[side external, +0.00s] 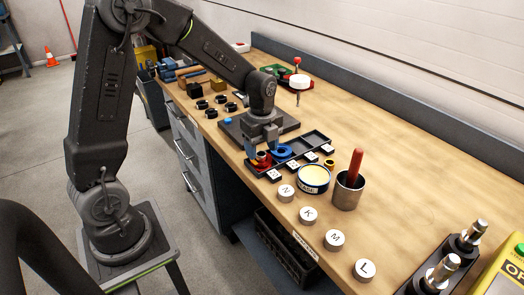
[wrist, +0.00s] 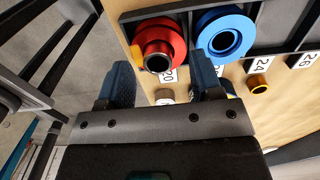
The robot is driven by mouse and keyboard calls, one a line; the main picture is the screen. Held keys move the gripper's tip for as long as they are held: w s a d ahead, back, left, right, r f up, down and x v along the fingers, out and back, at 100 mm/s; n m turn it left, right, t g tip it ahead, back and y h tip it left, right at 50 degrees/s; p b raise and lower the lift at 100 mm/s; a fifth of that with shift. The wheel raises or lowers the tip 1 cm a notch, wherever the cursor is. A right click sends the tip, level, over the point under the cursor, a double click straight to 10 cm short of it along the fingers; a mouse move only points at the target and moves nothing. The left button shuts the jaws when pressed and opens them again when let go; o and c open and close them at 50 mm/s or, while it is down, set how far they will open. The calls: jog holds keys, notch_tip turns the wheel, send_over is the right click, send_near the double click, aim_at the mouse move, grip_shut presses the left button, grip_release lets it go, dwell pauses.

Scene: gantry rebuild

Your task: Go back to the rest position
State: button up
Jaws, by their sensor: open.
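My gripper (side external: 262,146) is low over the left end of a black compartment tray (side external: 316,138) on the wooden bench. Its two blue fingers are apart, and it is open with nothing held. In the wrist view my gripper (wrist: 162,68) shows its fingers spread just below a red flanged part (wrist: 172,37). That red part (side external: 263,165) sits in the tray's left compartment. A blue ring (wrist: 225,20) lies in the compartment beside it, and it also shows in the side view (side external: 283,153). I cannot tell whether a finger touches either part.
A small brass ring (side external: 329,164) lies in front of the tray near numbered tags. A round tin (side external: 314,183) and a metal cup (side external: 345,197) with a red-handled tool stand to the right. Lettered caps (side external: 335,240) line the front edge. Bare bench (side external: 410,170) lies behind.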

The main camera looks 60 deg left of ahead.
notch_tip(320, 180, up, 6)
jog(key=shift+r, duration=0.15)
dwell(0.6)
jog(key=s+d+r+n+t, duration=0.2)
jog(key=s+d+r+n, duration=0.2)
jog(key=s+n, duration=0.5)
jog(key=s+d+r+n+t, duration=0.3)
jog(key=s+d+r+n, duration=0.1)
jog(key=s+n, duration=0.5)
jog(key=shift+d+r+t, duration=0.2)
jog(key=shift+r+t, duration=0.1)
jog(key=shift+r, duration=0.05)
